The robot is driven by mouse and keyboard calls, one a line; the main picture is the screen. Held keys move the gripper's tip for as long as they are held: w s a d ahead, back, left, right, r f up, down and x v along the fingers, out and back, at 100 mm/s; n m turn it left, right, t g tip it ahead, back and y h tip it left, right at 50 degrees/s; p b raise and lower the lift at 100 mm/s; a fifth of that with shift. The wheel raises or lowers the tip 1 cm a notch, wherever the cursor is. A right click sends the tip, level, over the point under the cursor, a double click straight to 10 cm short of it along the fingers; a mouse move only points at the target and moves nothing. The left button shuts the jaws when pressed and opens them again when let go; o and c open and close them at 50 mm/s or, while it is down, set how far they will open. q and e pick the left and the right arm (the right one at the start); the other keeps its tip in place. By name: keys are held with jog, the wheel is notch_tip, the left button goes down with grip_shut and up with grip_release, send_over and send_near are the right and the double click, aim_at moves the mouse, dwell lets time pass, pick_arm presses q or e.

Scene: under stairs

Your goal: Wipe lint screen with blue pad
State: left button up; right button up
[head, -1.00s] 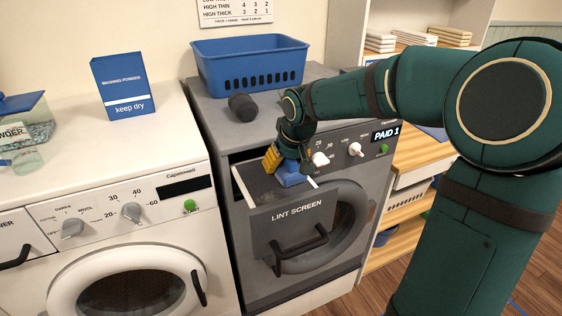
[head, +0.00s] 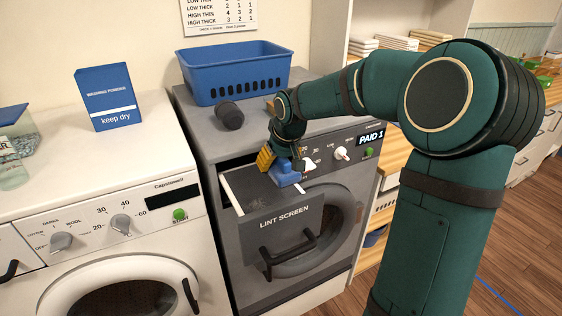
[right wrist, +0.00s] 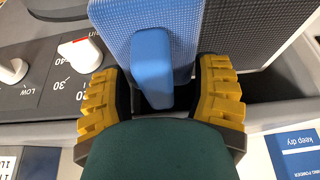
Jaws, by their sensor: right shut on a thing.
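The blue pad (head: 285,174) has a raised grip block and lies on or just over the right part of the lint screen, whose grey surface (head: 247,187) shows in the pulled-out drawer. The drawer front (head: 284,235) reads LINT SCREEN and has a black handle. My right gripper (head: 281,157), with yellow fingers, is shut on the pad's block. In the right wrist view the block (right wrist: 152,65) sits between the fingers (right wrist: 158,100), with the dark mesh of the screen (right wrist: 258,30) beside the pad. The pad's underside is hidden. My left gripper is out of view.
A blue basket (head: 235,78) and a dark cylinder (head: 229,116) stand on the grey dryer. A white washer (head: 110,190) is at the left with a blue washing powder box (head: 107,97) on top. Wooden shelves are behind my right arm.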

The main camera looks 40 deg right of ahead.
jog(key=shift+w+a, duration=0.35)
jog(key=shift+a, duration=0.55)
jog(key=shift+w+a+r, duration=0.1)
jog(key=shift+w+a, duration=0.1)
jog(key=shift+a, duration=0.55)
jog(key=shift+w+a+r, duration=0.1)
jog(key=shift+w+a, duration=0.15)
jog(key=shift+a, duration=0.5)
jog(key=shift+w+a+r, duration=0.1)
jog(key=shift+w+a, duration=0.1)
jog(key=shift+a, duration=0.55)
jog(key=shift+c, duration=0.2)
jog(key=shift+w+a+f+b, duration=0.15)
jog(key=shift+a+b, duration=0.15)
jog(key=shift+a, duration=0.4)
jog(key=shift+w+a+b, duration=0.15)
jog(key=shift+a+b, duration=0.15)
jog(key=shift+a, duration=0.35)
jog(key=shift+w+a+b, duration=0.15)
jog(key=shift+w+a, duration=0.05)
jog(key=shift+a, duration=0.65)
jog(key=shift+w+a+b, duration=0.15)
jog(key=shift+w+a, duration=0.05)
jog(key=shift+a, duration=0.65)
